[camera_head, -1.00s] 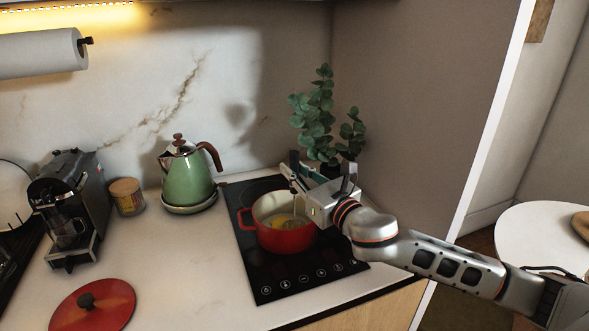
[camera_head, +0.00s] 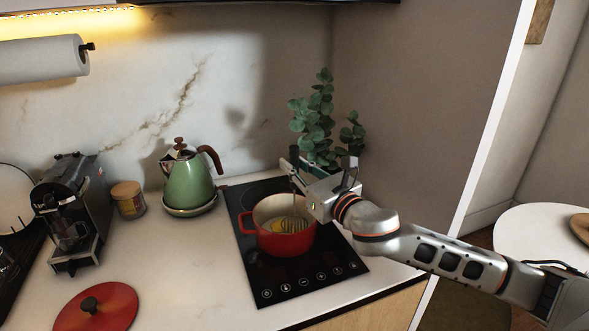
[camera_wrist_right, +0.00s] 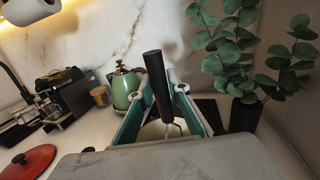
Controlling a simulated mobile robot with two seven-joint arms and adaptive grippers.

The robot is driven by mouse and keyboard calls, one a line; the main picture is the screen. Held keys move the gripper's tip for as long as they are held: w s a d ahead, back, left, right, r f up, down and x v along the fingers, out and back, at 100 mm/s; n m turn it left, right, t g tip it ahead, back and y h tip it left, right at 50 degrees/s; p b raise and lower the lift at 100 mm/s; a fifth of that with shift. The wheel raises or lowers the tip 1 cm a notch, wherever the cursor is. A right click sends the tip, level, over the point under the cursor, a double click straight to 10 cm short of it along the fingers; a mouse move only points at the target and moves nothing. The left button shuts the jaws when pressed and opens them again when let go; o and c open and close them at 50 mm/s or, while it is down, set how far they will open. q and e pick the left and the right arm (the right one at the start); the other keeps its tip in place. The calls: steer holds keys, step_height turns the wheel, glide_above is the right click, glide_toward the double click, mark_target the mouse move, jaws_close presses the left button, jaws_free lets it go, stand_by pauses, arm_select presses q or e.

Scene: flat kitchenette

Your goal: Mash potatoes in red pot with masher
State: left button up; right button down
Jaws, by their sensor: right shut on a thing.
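The red pot (camera_head: 285,243) sits on the black cooktop, with yellow potato pieces (camera_head: 276,225) inside. The masher (camera_head: 289,224) has a wire head down inside the pot beside the potatoes. Whether it presses on them or touches the pot floor I cannot tell. Its black handle (camera_wrist_right: 156,82) stands up between my right gripper's fingers in the wrist view. My right gripper (camera_head: 299,168) is shut on the masher, above the pot's right rear side. In the wrist view the gripper (camera_wrist_right: 164,84) hides most of the pot. My left gripper is not in view.
The cooktop (camera_head: 305,282) lies on a white counter. A plant (camera_head: 318,120) stands close behind my right gripper. A green kettle (camera_head: 187,180), jar (camera_head: 128,200) and coffee machine (camera_head: 70,215) are to the left. A red lid (camera_head: 96,308) lies front left.

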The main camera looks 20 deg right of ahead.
steer(key=shift+w+a+r, duration=0.1)
steer(key=shift+w+a, duration=0.1)
steer(key=shift+w, duration=0.15)
steer(key=shift+w+a+r, duration=0.1)
steer(key=shift+w+a, duration=0.4)
steer(key=shift+w, duration=0.3)
steer(key=shift+w+a, duration=0.45)
steer(key=shift+w, duration=0.3)
step_height(320, 180, down, 4)
steer(key=shift+s+r+b, duration=0.1)
steer(key=shift+r+b, duration=0.1)
steer(key=shift+b, duration=0.75)
